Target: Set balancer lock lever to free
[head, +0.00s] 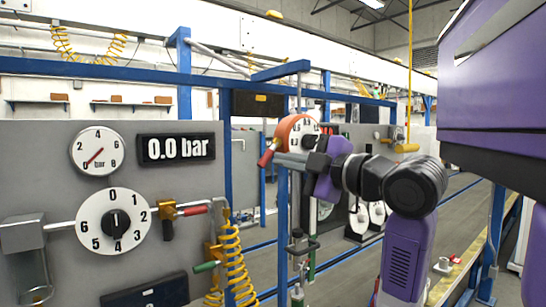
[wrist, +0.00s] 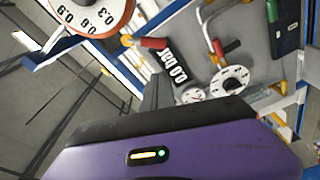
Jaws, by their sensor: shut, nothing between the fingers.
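The balancer (head: 300,128) is a round white dial with an orange rim, hanging ahead of me in the head view. It also shows at the top left of the wrist view (wrist: 92,14). The lock lever (head: 267,153) has a red grip and sits at the balancer's lower left; the wrist view shows a red grip on a yellow-orange pivot (wrist: 152,43). My gripper (head: 278,160) is shut and empty, its fingers pointing left just below the balancer, close to the lever. In the wrist view the fingertips (wrist: 157,72) are below the red grip. I cannot tell whether they touch.
A grey panel (head: 55,160) at left carries a gauge (head: 97,151), a 0.0 bar display (head: 176,149), a numbered dial (head: 112,222) and a red-handled valve (head: 190,210). A yellow coiled hose (head: 234,262) hangs beside it. Blue posts (head: 283,215) stand near my arm.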

